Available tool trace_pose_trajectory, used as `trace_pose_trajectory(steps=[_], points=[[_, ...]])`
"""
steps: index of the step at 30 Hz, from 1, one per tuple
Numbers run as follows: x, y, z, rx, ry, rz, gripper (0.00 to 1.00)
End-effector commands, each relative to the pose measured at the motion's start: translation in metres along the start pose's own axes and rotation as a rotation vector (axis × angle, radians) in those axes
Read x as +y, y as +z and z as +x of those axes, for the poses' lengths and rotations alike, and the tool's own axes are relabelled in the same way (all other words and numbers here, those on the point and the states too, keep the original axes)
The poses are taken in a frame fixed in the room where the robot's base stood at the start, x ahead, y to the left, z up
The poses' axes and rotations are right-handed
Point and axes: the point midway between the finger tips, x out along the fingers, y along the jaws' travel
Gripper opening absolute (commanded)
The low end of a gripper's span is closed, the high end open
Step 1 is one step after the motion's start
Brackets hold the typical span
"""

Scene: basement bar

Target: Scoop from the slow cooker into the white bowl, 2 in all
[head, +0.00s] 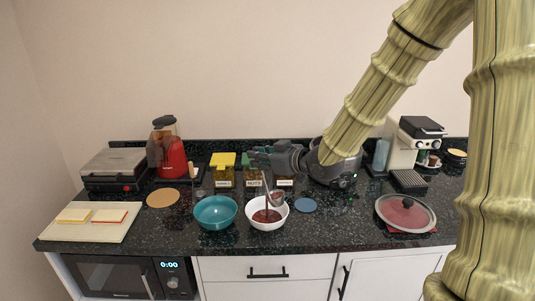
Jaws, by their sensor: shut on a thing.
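The white bowl (262,226) stands near the front edge of the dark counter, with dark red food in it. My gripper (258,157) is above and behind it, shut on a ladle (278,198). The ladle's handle runs down from the gripper, and its tilted cup is over the right side of the bowl. A thin dark red streak shows between the ladle and the food; I cannot tell whether it is falling food or part of the ladle. The slow cooker (342,173) stands at the back right, partly hidden behind my arm, its inside not visible.
A teal bowl (215,225) stands close left of the white bowl. Labelled jars (223,172) stand behind. A glass lid (405,213) lies on a red mat at the right. A blue coaster (306,205) lies flat right of the white bowl.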

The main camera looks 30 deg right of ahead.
Motion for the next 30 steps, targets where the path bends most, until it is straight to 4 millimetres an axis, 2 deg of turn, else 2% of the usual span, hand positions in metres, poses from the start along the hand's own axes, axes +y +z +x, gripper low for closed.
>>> trace_pose_trajectory(steps=[11, 30], points=[[-0.005, -0.010, 0.016, -0.118, 0.000, -0.041, 0.00], [-0.016, -0.003, 0.048, -0.325, -0.001, -0.109, 0.00]])
